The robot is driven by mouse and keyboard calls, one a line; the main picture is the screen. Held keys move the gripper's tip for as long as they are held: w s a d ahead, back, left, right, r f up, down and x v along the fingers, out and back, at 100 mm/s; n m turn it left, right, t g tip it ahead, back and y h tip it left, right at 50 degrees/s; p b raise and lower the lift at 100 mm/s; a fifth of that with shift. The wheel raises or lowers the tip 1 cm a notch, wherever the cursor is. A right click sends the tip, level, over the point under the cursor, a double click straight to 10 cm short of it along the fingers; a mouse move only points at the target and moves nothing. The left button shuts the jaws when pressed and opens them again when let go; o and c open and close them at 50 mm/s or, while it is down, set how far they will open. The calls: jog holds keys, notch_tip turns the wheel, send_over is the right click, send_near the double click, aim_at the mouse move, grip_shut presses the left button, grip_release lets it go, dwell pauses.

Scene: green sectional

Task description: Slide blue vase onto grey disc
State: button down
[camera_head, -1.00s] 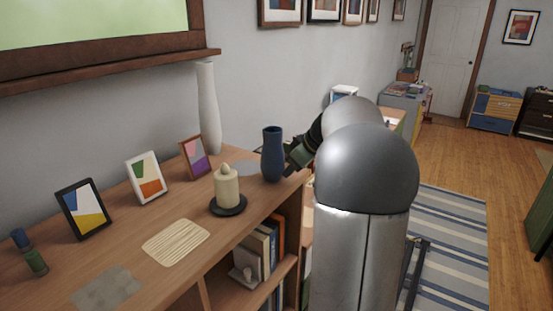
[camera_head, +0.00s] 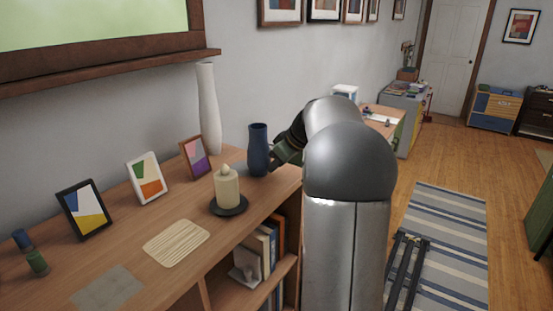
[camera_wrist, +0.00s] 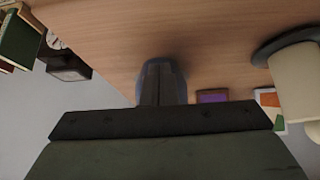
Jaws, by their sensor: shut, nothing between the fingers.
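The blue vase (camera_head: 258,150) stands upright near the right end of the wooden shelf top, behind and right of the candle. My gripper (camera_head: 274,162) is at its right side, low on its body, and appears to touch it. In the wrist view my shut fingers (camera_wrist: 162,72) point ahead, and a bluish edge of the vase shows around them.
A cream candle on a dark dish (camera_head: 229,207) stands close in front of the vase. A tall white vase (camera_head: 209,110) and several picture frames (camera_head: 196,157) stand along the wall. A slatted mat (camera_head: 176,242) and a grey square (camera_head: 107,287) lie nearer.

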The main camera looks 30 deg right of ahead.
aim_at(267, 157)
jog(key=shift+w+a+p, duration=0.2)
jog(key=shift+w+a, duration=0.15)
jog(key=shift+w, duration=0.45)
jog(key=shift+w+a+p, duration=0.15)
jog(key=shift+w+a, duration=0.2)
jog(key=shift+w, duration=0.5)
jog(key=shift+w+a+p, duration=0.2)
jog(key=shift+w+a, duration=0.15)
jog(key=shift+w, duration=0.45)
jog(key=shift+s+d+f+b, duration=0.2)
jog(key=shift+s+d+b, duration=0.1)
jog(key=shift+s+b, duration=0.25)
jog(key=shift+s+d+b, duration=0.3)
jog(key=shift+s+b, duration=0.3)
jog(key=shift+s, duration=0.25)
jog(key=s+d+b, duration=0.5)
jog(key=s+b, duration=0.1)
jog(key=s, duration=0.6)
jog(key=shift+s+r, duration=0.15)
jog(key=shift+s, duration=0.2)
